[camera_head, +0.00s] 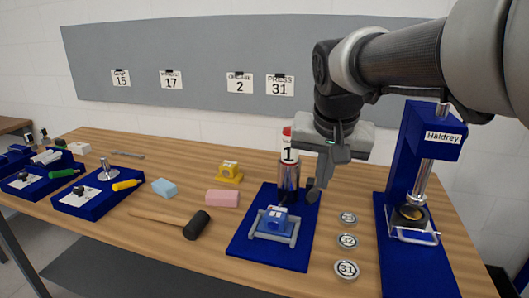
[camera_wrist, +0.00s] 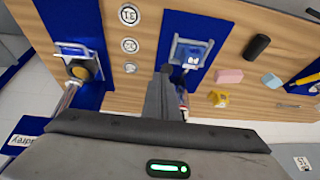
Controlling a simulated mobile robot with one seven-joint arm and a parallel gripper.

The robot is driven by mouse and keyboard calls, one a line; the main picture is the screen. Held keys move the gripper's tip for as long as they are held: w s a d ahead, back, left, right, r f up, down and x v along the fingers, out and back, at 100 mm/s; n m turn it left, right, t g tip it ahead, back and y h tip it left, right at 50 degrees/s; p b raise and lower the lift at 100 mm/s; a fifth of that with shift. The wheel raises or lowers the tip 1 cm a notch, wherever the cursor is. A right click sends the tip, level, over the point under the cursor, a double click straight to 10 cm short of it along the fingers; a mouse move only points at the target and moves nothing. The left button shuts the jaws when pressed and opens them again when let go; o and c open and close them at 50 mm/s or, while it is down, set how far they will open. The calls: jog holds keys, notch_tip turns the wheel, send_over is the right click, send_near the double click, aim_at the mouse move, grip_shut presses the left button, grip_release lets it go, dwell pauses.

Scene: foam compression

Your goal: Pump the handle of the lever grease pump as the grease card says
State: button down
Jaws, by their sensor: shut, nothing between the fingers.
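The pump (camera_head: 289,178) appears to be the metal cylinder on a blue base plate (camera_head: 246,252) at centre right; the sign on its top reads 1. A blue block (camera_head: 272,219) sits in a grey frame in front of it, also seen in the wrist view (camera_wrist: 195,53). A wall card (camera_head: 239,84) that seems to read grease shows 2. My gripper (camera_head: 315,190) is shut and empty, pointing down just right of the cylinder. In the wrist view its fingers (camera_wrist: 165,72) hide part of the pump. The pump's handle, and any contact with it, cannot be made out.
A blue press (camera_head: 423,137) labelled Haldrey stands at right. Several round weights (camera_head: 347,268) lie between it and the pump.

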jog(key=w+d+r+g+y+p, duration=0.1)
jog(key=w+d+r+g+p, duration=0.1)
jog(key=w+r+p, duration=0.6)
jog(key=shift+w+d+r+g, duration=0.4)
jog(key=shift+g, duration=0.4)
send_over(315, 189)
jog(key=w+d, duration=0.1)
jog(key=d, duration=0.1)
notch_tip(315, 189, down, 10)
jog(key=f, duration=0.1)
jog(key=a+f, duration=0.1)
jog(key=s+f, duration=0.1)
jog(key=shift+s+a+f+b, duration=0.1)
jog(key=shift+a+f+b, duration=0.15)
jog(key=shift+a+b, duration=0.1)
